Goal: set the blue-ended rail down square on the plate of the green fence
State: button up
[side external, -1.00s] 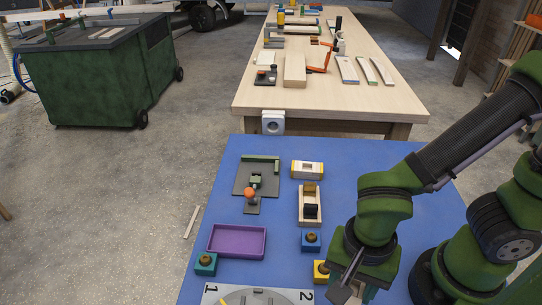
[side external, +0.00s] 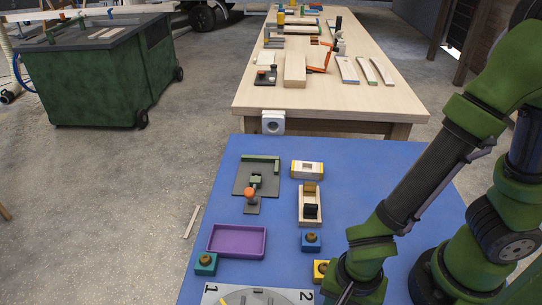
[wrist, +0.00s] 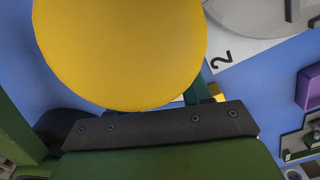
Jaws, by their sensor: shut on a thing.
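The green fence (side external: 262,158) stands along the far edge of a dark grey plate (side external: 242,182) on the blue table. My gripper (wrist: 130,105) is low at the bottom of the side view, mostly hidden by my arm. In the wrist view a large yellow round thing (wrist: 120,50) lies between the fingers and hides most of them; the gripper appears shut on it. I cannot make out a blue-ended rail in either current view.
A purple tray (side external: 211,240), a wooden holder with a dark block (side external: 303,217) and a white block with yellow ends (side external: 296,170) are nearby. Small blue (side external: 311,246), green (side external: 205,270) and yellow (side external: 320,271) knobbed blocks stand near a numbered grey board (side external: 215,297).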

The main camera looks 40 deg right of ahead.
jog(key=shift+f, duration=0.1)
jog(key=o, duration=1.1)
jog(key=shift+c, duration=0.2)
notch_tip(320, 180, up, 12)
jog(key=w+d+r+n+t+y, duration=0.2)
jog(key=w+d+r+n, duration=0.1)
jog(key=w+d+r, duration=0.2)
jog(key=shift+w+d+r+n+t, duration=0.15)
jog(key=shift+w+d+n+t, duration=0.15)
jog(key=shift+w+d, duration=0.6)
jog(key=w+d+r+n+t, duration=0.4)
jog(key=d+r+n, duration=0.1)
jog(key=d, duration=0.4)
jog(key=shift+r, duration=0.5)
jog(key=shift+o, duration=0.4)
jog(key=shift+d+r+n+t, duration=0.15)
jog(key=shift+d+n+t, duration=0.15)
jog(key=shift+d+n, duration=0.1)
